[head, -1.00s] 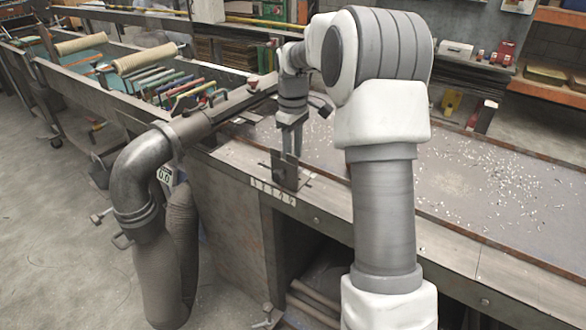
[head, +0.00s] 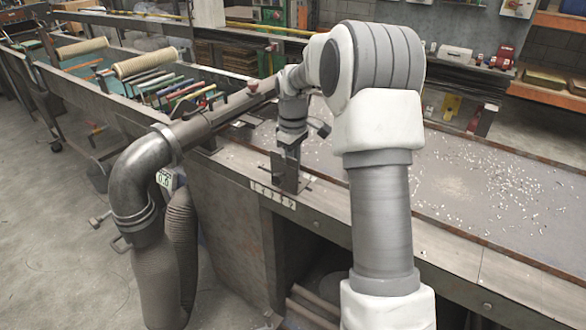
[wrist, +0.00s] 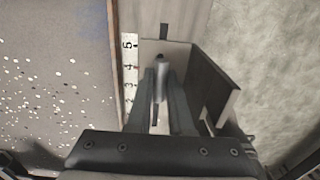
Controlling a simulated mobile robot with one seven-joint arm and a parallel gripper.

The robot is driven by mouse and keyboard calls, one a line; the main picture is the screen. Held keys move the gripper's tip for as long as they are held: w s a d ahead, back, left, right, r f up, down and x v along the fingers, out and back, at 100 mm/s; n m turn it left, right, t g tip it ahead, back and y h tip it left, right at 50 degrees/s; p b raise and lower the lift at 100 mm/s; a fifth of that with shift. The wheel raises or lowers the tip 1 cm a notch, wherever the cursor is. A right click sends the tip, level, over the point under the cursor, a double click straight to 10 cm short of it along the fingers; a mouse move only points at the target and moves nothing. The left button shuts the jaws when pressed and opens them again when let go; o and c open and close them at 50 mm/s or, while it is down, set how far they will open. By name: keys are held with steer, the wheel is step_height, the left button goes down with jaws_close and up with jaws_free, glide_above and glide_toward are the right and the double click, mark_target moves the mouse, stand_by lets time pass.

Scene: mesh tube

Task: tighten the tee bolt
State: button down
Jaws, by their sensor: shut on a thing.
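The tee bolt (wrist: 160,80) shows in the wrist view as a grey metal bar with a dark end, between my fingers. My gripper (wrist: 162,92) is shut on it, one finger on each side. The angled metal stop (wrist: 216,78) stands close to the right of the fingers, with its pale base plate below. In the head view my gripper (head: 290,152) points down at the stop (head: 283,174) on the bench's near edge. The bolt is hidden there, and its lower end is hidden in the wrist view.
A numbered scale (wrist: 130,70) runs along the bench edge beside the stop. The bench top (head: 440,190) is strewn with pale chips. A bent duct pipe (head: 145,170) with a hose stands left of my gripper. Coloured rods (head: 180,92) lie farther back.

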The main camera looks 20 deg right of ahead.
steer(key=shift+m, duration=0.3)
steer(key=m+p, duration=0.2)
steer(key=m, duration=0.1)
steer(key=shift+r+m, duration=0.15)
steer(key=shift+m, duration=0.15)
steer(key=m+p, duration=0.1)
steer(key=m, duration=0.3)
steer(key=shift+m+p, duration=0.3)
steer(key=shift+p, duration=0.05)
steer(key=m+p, duration=0.1)
steer(key=m, duration=0.3)
steer(key=shift+m+p, duration=0.65)
steer(key=shift+m, duration=1.35)
steer(key=c, duration=0.9)
jaws_free()
